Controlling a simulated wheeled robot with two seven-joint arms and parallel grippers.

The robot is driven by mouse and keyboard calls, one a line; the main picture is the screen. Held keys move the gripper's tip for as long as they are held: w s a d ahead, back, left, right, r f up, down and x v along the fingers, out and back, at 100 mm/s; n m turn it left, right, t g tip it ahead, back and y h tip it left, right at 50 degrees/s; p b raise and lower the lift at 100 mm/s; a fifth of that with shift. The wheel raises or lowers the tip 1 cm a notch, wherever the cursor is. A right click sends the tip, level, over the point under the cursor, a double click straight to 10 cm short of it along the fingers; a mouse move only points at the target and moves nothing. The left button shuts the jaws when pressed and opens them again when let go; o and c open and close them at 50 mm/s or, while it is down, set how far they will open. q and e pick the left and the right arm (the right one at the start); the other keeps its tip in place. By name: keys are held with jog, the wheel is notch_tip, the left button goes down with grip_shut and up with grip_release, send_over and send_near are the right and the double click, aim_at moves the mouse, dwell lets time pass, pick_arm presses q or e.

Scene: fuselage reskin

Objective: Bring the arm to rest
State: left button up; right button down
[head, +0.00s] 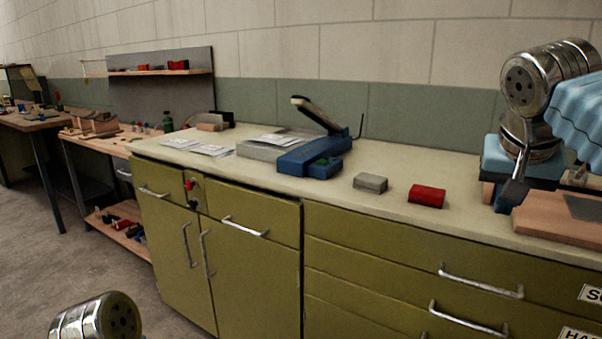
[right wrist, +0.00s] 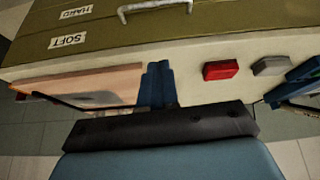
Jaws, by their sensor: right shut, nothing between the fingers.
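My right arm comes in at the right edge of the head view, with its right gripper (head: 513,190) low over the right part of the counter. The gripper is shut and nothing is held. In the right wrist view its blue fingers (right wrist: 157,86) stand together in front of the pale counter edge, between a wooden board and a red block. I cannot tell whether the fingertips touch the counter. Of my left arm only a chrome link shows at the bottom left of the head view; its gripper is out of the picture.
The counter (head: 300,190) carries a red block (head: 427,196), a grey block (head: 370,182), a blue device (head: 315,155) with a raised lever, and white sheets (head: 210,150). A wooden board (head: 560,222) lies at the right, close to the gripper. Floor (head: 60,265) is clear at the left.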

jog(key=w+a+f+n, duration=0.1)
jog(key=w+a+f, duration=0.1)
jog(key=f, duration=0.3)
jog(key=w+a+f+n, duration=0.1)
jog(key=w+a+f, duration=0.2)
jog(key=w+f, duration=0.1)
jog(key=w+a+f+n+y, duration=0.1)
jog(key=w+a+f, duration=0.2)
jog(key=f, duration=0.4)
jog(key=shift+w+a+n, duration=0.25)
jog(key=shift+w+n, duration=0.1)
jog(key=shift+n, duration=0.05)
jog(key=s+a+f+n+g+y, duration=0.1)
jog(key=a+f, duration=0.2)
jog(key=f, duration=0.8)
jog(key=s+a+f+n+g+y, duration=0.1)
jog(key=s+a+f+y, duration=0.15)
jog(key=f, duration=0.95)
jog(key=s+a+f+g+y, duration=0.1)
jog(key=a+f, duration=0.3)
jog(key=f, duration=0.7)
jog(key=s+a+f+m+g+y, duration=0.1)
jog(key=s+a+f, duration=0.1)
jog(key=s+f, duration=1.3)
jog(key=s, duration=0.4)
jog(key=shift+s+a+f+m, duration=0.15)
jog(key=shift+a+m, duration=0.2)
jog(key=shift+m, duration=0.05)
jog(key=shift+y, duration=0.25)
